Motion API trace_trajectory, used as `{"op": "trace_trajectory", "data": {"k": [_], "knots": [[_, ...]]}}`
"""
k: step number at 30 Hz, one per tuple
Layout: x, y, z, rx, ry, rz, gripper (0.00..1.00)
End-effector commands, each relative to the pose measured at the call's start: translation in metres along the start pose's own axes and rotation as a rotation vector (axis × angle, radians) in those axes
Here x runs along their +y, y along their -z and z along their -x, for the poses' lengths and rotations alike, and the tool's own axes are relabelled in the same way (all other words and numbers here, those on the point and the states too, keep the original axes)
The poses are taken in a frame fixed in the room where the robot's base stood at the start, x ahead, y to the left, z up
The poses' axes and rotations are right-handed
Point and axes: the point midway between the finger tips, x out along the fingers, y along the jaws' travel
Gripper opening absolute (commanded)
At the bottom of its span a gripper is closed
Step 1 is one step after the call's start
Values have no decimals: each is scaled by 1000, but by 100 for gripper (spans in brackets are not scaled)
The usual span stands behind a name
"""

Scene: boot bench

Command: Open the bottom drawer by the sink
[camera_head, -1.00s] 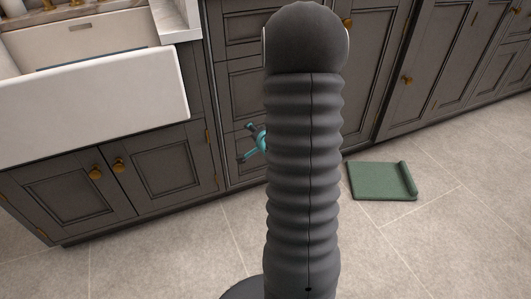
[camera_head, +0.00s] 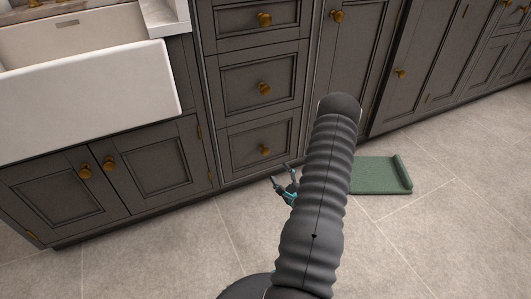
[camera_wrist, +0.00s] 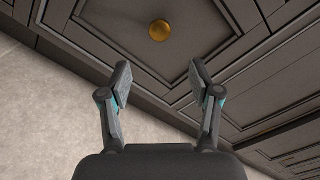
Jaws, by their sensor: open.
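The bottom drawer (camera_head: 240,147) by the sink is a dark grey panel, shut flush in the cabinet, with a round brass knob (camera_head: 265,150). My gripper (camera_head: 280,176) is open and empty, low in front of the drawer, below the knob in the head view. My arm hides part of the gripper there. In the wrist view the two fingers (camera_wrist: 160,78) stand apart, and a brass knob (camera_wrist: 159,30) shows beyond them, near the top and roughly centred between them. The fingers do not touch the knob.
Two more shut drawers with knobs (camera_head: 265,89) are stacked above. The white sink (camera_head: 90,95) and its cabinet doors (camera_head: 160,165) are to the left. A green mat (camera_head: 375,175) with a raised edge lies on the floor to the right. The tiled floor at left is clear.

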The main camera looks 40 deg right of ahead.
Motion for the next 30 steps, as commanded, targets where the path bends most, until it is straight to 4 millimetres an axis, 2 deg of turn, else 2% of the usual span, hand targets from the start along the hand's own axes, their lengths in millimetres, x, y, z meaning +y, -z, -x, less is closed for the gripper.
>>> {"op": "trace_trajectory", "data": {"k": [5, 15, 21, 30], "knots": [[0, -2, -24, -5, -1, 3, 63], [1, -2, -87, -4, -1, 4, 63], [1, -1, -117, -3, -1, 4, 63], [1, -1, -134, 0, -2, 3, 63]]}}
